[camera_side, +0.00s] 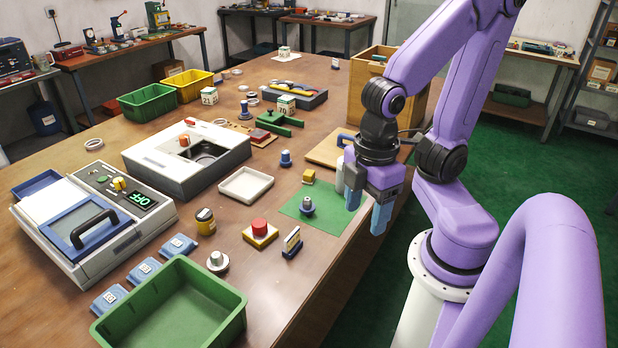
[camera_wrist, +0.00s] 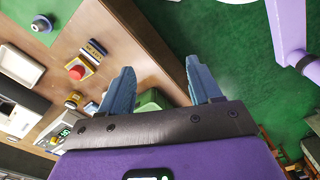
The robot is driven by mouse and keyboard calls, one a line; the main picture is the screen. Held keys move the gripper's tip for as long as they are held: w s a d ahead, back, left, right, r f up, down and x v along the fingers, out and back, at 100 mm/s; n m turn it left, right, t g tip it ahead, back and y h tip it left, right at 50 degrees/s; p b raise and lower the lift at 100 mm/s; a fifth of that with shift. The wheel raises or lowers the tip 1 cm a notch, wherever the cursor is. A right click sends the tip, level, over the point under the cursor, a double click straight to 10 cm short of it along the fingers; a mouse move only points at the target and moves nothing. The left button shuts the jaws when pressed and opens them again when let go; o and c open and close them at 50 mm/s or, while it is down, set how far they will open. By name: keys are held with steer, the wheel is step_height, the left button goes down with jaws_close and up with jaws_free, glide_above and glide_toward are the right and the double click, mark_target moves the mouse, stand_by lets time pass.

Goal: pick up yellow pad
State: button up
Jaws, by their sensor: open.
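Several things have yellow on them, and I cannot tell for sure which one is the yellow pad. A small yellow block (camera_side: 308,176) stands at the far edge of the green mat (camera_side: 325,222). A yellow square base with a red button (camera_side: 260,233) sits nearer the camera; it also shows in the wrist view (camera_wrist: 78,70). My gripper (camera_side: 367,206) is open and empty, fingers down, to the right of the mat near the table's right edge. In the wrist view its two blue fingers (camera_wrist: 160,68) are wide apart with nothing between them.
A blue knob-topped piece (camera_side: 307,207) stands on the mat. A wooden crate (camera_side: 375,84) stands behind my arm. The table strip right of the mat is clear.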

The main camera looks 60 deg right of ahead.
steer(key=shift+w, duration=0.1)
steer(key=n+t+h, duration=0.2)
steer(key=n+h, duration=0.6)
steer(key=h, duration=0.6)
glide_toward(308, 174)
steer(key=v, duration=0.6)
steer(key=shift+s+d+r, duration=0.15)
steer(key=shift+s+r, duration=0.15)
steer(key=shift+r, duration=0.05)
steer(key=shift+d+f+t, duration=0.2)
steer(key=shift+f+t, duration=0.05)
steer(key=shift+t, duration=0.05)
steer(key=x, duration=1.7)
steer(key=shift+w+d+f, duration=0.1)
steer(key=shift+f, duration=0.2)
steer(key=c, duration=1)
